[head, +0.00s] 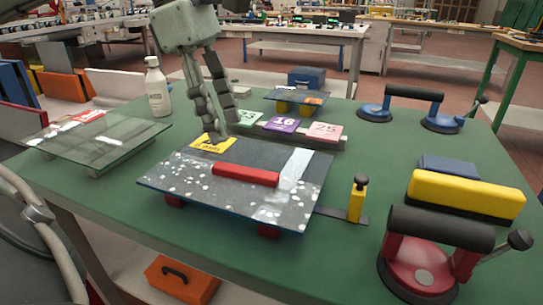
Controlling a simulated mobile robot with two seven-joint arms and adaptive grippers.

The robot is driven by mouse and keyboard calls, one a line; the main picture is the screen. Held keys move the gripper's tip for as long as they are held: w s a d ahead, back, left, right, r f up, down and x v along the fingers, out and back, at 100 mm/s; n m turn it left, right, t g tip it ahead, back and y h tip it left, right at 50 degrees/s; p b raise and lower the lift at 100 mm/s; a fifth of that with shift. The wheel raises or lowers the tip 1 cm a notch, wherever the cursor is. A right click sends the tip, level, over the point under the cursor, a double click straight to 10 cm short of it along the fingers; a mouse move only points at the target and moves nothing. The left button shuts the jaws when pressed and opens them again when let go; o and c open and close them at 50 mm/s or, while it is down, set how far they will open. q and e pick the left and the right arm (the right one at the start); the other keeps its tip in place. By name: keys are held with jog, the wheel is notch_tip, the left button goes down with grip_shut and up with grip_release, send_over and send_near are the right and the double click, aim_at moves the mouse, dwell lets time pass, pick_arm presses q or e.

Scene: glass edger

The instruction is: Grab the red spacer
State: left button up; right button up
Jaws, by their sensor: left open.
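A red bar (246,174), which looks like the red spacer, lies flat on a dark, white-speckled glass plate (185,188) on the green table. Small red blocks (269,231) show under the plate's front edge. My left gripper (220,138) comes down from the top, open, with nothing between its fingers. Its fingertips are near the plate's back edge, by a yellow label (213,142), behind and to the left of the red bar. Whether they touch the plate I cannot tell. My right gripper is not in view.
A clear glass sheet (95,140) on blocks and a white bottle (157,88) stand left. A red suction lifter (420,268), a yellow block (466,196) and a yellow-handled tool (356,200) are right. Numbered tiles (284,125) and a blue suction lifter (413,94) are behind.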

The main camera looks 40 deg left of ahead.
aim_at(243, 170)
pick_arm(q)
jog(key=shift+w+d+f, duration=0.1)
jog(key=shift+f, duration=0.4)
jog(key=x, duration=0.2)
jog(key=shift+s+d+f, duration=0.2)
jog(key=shift+d+f, duration=0.1)
jog(key=x, duration=0.4)
jog(key=shift+w+d+r+b, duration=0.1)
jog(key=shift+d+b, duration=0.05)
jog(key=shift+b, duration=0.15)
jog(key=shift+c, duration=0.4)
grip_shut()
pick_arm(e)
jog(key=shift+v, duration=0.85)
